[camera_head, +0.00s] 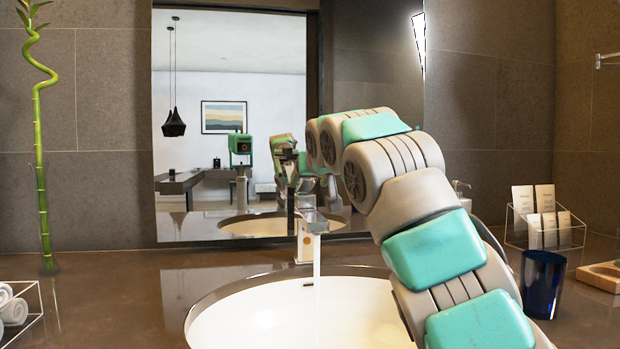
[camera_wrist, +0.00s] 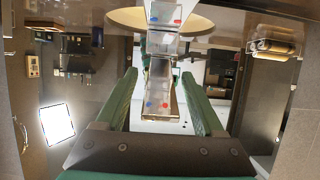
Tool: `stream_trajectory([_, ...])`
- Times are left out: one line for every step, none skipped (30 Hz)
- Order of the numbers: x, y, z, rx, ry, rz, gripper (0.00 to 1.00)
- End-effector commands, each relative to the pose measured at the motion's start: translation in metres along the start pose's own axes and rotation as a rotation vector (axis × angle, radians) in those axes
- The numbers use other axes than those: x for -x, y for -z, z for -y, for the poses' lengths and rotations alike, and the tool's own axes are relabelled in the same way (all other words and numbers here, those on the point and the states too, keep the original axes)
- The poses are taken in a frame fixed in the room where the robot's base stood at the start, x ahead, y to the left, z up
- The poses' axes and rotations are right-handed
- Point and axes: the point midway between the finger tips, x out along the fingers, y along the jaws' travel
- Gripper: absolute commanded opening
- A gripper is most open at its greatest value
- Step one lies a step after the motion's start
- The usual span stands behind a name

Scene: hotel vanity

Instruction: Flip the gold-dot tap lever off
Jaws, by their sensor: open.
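The tap (camera_head: 311,226) stands upright at the back of the basin, with a gold dot on its body. A pale stream of water (camera_head: 317,268) falls from its spout. In the wrist view, the tap (camera_wrist: 159,88), with a blue and a red dot, shows between the green fingers of my gripper (camera_wrist: 160,74). The fingers are apart, one on each side of it; I cannot tell whether either touches it. In the head view, my arm arches from the lower right towards the tap, and the gripper is hard to separate from the mirror reflections.
The white basin (camera_head: 290,318) is set in a brown counter (camera_head: 120,290). A mirror (camera_head: 225,80) stands behind it. A blue cup (camera_head: 542,285) and a card rack (camera_head: 545,225) are at right. Rolled towels (camera_head: 14,309) and a bamboo stalk (camera_head: 42,150) are at left.

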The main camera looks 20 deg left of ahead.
Motion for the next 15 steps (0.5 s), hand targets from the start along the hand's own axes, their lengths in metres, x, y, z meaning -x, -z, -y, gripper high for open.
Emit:
stream_trajectory([0.0002,-0.0001,0.0002,0.0,0.0,-0.001,0.7])
stream_trajectory([0.0003,-0.0001,0.0002,0.0,0.0,-0.001,0.7])
stream_trajectory([0.0003,-0.0001,0.0002,0.0,0.0,-0.001,0.7])
stream_trajectory([0.0003,-0.0001,0.0002,0.0,0.0,-0.001,0.68])
stream_trajectory([0.0004,-0.0001,0.0003,0.0,0.0,-0.001,0.64])
stream_trajectory([0.0004,-0.0001,0.0002,0.0,0.0,-0.001,0.6])
stream_trajectory([0.0004,-0.0001,0.0002,0.0,0.0,-0.001,0.56])
stream_trajectory([0.0005,0.0,0.0002,0.0,0.0,-0.001,0.53])
stream_trajectory([0.0006,0.0,0.0003,0.0,0.0,-0.001,0.49])
stream_trajectory([0.0006,0.0,0.0003,0.0,0.0,-0.001,0.45])
stream_trajectory([0.0006,0.0,0.0003,0.0,0.0,-0.001,0.42])
stream_trajectory([0.0006,0.0,0.0003,0.0,0.0,-0.001,0.37])
stream_trajectory([0.0005,0.0,0.0002,0.0,0.0,-0.001,0.34])
stream_trajectory([0.0006,0.0,0.0003,0.0,0.0,-0.001,0.31])
stream_trajectory([0.0006,0.0,0.0003,0.0,0.0,-0.001,0.26])
